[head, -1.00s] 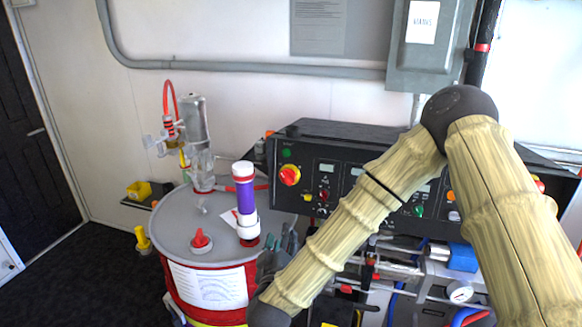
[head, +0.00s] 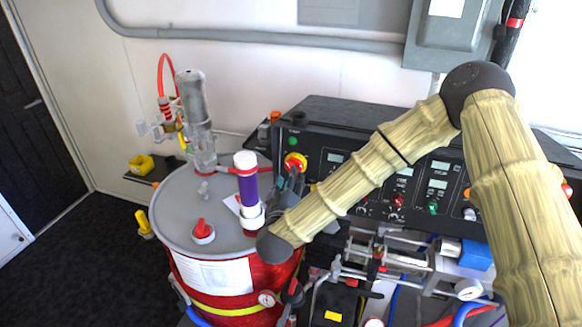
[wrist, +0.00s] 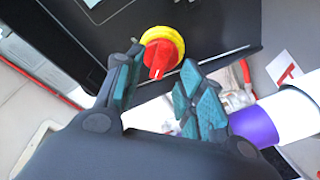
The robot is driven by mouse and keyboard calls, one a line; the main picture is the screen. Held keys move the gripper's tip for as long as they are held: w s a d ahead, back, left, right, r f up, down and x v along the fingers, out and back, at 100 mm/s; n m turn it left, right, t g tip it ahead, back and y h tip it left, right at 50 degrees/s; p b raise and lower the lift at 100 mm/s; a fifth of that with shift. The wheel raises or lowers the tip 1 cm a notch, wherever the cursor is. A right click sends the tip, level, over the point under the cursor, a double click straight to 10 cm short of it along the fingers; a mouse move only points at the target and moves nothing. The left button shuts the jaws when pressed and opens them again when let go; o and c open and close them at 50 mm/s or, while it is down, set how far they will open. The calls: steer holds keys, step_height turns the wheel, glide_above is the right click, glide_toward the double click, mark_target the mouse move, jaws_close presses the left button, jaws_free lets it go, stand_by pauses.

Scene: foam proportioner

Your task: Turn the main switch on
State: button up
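The main switch (head: 295,162) is a red rotary knob on a yellow base at the left end of the black control panel (head: 340,147). In the wrist view the red knob (wrist: 162,58) shows just beyond my fingertips, between them and towards the upper side. My gripper (head: 290,182) is just below and in front of the switch in the head view. In the wrist view its teal-padded fingers (wrist: 160,75) are spread apart with nothing between them. The fingers appear short of the knob; contact is not visible.
A purple and white cylinder (head: 247,190) stands on the red drum's grey lid (head: 175,210), close beside my gripper; it also shows in the wrist view (wrist: 265,122). Other knobs and displays line the panel to the right. Pipes and hoses lie below it.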

steer(key=w+p, duration=0.1)
steer(key=w, duration=0.3)
steer(key=shift+d, duration=0.15)
steer(key=shift+s+r, duration=0.1)
steer(key=shift+c, duration=0.9)
jaws_close()
